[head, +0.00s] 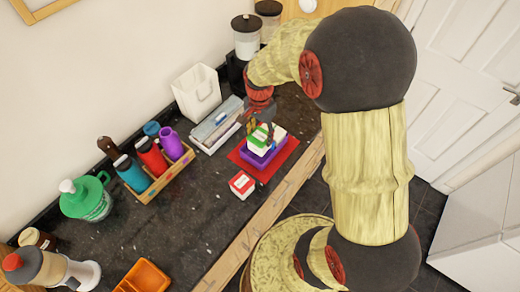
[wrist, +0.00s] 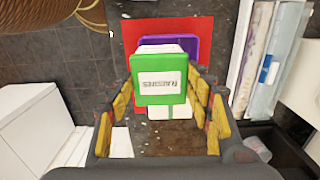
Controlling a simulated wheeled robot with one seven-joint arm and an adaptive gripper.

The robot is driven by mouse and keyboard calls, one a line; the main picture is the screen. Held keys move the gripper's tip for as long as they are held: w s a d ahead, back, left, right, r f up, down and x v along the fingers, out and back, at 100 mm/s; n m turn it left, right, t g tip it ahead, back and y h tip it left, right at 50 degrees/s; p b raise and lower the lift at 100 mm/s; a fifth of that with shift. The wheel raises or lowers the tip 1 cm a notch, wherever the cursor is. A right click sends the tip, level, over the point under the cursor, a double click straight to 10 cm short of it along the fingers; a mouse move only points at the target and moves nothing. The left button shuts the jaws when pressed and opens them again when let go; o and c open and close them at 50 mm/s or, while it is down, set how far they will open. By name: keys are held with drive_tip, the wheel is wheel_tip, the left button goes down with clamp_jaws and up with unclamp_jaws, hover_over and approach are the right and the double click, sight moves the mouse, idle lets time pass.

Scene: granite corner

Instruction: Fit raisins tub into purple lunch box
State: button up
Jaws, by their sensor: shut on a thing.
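The raisins tub (wrist: 160,82) is white and green with a RAISINS label. My gripper (wrist: 165,92) is shut on it, with yellow-padded fingers on both sides. In the head view the tub (head: 258,139) is over the purple lunch box (head: 264,160), held by my gripper (head: 262,128). The lunch box also shows in the wrist view (wrist: 191,45), beyond the tub, which covers much of it. Whether the tub's base is above the rim or inside the box, I cannot tell.
The lunch box stands on a red mat (head: 287,163) near the counter's front edge. A red-and-white box (head: 242,184) lies front left of it. A grey-white stack (head: 214,125) is behind left. A bottle caddy (head: 168,178) stands farther left. Dark counter between is clear.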

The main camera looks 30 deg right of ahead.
wheel_tip(320, 180, down, 9)
drive_tip(key=shift+r, duration=0.1)
idle(0.4)
drive_tip(key=shift+b, duration=0.3)
drive_tip(key=shift+f, duration=0.2)
drive_tip(key=o, duration=1.2)
drive_tip(key=shift+r, duration=0.1)
